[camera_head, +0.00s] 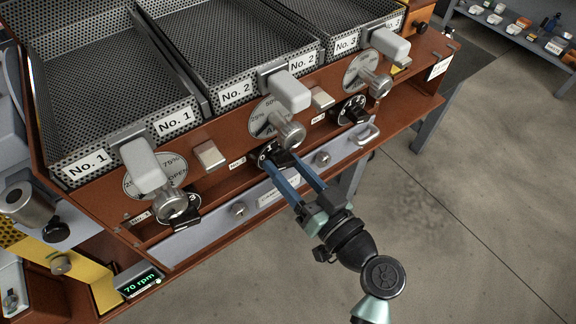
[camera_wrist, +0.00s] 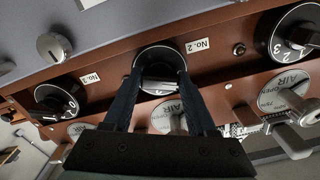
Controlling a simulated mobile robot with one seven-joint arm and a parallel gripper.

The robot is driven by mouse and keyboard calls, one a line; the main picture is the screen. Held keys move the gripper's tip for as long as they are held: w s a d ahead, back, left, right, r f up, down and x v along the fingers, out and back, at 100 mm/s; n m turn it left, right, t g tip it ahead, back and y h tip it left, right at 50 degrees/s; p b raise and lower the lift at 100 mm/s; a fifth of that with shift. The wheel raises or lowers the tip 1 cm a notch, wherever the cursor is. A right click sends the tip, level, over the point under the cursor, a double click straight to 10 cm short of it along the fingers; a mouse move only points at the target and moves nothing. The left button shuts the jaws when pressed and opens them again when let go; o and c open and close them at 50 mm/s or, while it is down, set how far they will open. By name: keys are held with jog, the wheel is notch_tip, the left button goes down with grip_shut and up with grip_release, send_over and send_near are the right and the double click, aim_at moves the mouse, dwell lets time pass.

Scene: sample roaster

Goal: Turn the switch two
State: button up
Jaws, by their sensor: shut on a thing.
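The switch two is the middle black rotary knob (camera_head: 268,151) on the rust-brown front panel, beside a No. 2 label (camera_head: 237,162). It also shows in the wrist view (camera_wrist: 157,58), with white marks on its dial. My gripper (camera_head: 281,163) reaches it from the front with its two blue fingers. In the wrist view my gripper (camera_wrist: 158,77) has one finger on each side of the knob, shut on its grip. The fingers and the metal handle above partly hide the knob, so its exact setting is unclear.
Similar black knobs sit to either side, one at the right (camera_head: 353,110). Metal air handles (camera_head: 288,134) and grey levers (camera_head: 290,92) project just above. A grey drawer front (camera_head: 215,222) with round pulls lies below. Open floor (camera_head: 455,225) is at the right.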

jog(key=c, duration=0.3)
jog(key=shift+c, duration=0.2)
jog(key=m+p, duration=0.1)
jog(key=m, duration=0.3)
jog(key=shift+r, duration=0.15)
jog(key=m+p, duration=0.1)
jog(key=m, duration=0.3)
jog(key=m+p, duration=0.3)
jog(key=m, duration=0.2)
jog(key=shift+r+m, duration=0.15)
jog(key=shift+m, duration=0.15)
jog(key=shift+m+p, duration=1.3)
jog(key=shift+m, duration=0.8)
